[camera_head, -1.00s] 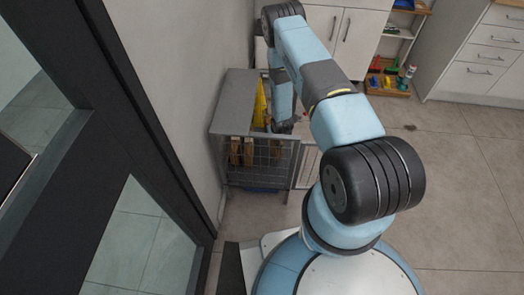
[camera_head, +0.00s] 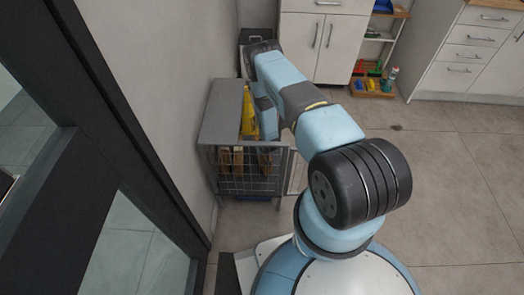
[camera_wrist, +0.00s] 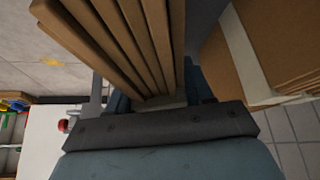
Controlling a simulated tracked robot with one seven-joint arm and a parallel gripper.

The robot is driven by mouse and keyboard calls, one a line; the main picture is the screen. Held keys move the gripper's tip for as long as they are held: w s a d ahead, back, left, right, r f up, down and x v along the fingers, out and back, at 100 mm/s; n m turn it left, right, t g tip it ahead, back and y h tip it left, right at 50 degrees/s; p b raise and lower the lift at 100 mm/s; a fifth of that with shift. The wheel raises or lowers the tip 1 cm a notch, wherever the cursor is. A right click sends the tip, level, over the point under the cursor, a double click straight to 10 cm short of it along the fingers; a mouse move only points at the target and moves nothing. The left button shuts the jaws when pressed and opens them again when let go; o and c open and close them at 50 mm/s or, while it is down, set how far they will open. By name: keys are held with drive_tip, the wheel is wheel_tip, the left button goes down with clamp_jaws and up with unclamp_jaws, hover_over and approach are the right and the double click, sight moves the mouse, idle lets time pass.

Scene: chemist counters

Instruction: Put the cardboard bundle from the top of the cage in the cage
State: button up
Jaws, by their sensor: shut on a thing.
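The grey wire cage (camera_head: 250,184) stands against the wall, with a flat grey top panel (camera_head: 222,122). Brown cardboard bundles (camera_head: 231,160) show upright behind its front mesh. My gripper (camera_wrist: 160,100) is shut on a cardboard bundle (camera_wrist: 120,40), whose layered sheets fill the upper middle of the wrist view. A second cardboard bundle (camera_wrist: 235,55) with a pale strap is close on the right in that view. In the head view my gripper and the held bundle are hidden behind my arm, at the cage's right side.
A yellow object (camera_head: 249,112) stands upright by the top panel. A pale mesh panel (camera_head: 297,172) is at the cage's right. White cabinets (camera_head: 330,45) and a wooden crate (camera_head: 375,84) with coloured items are behind. The floor at right is clear.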

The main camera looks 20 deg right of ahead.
drive_tip(key=o, duration=1.4)
drive_tip(key=shift+c, duration=0.2)
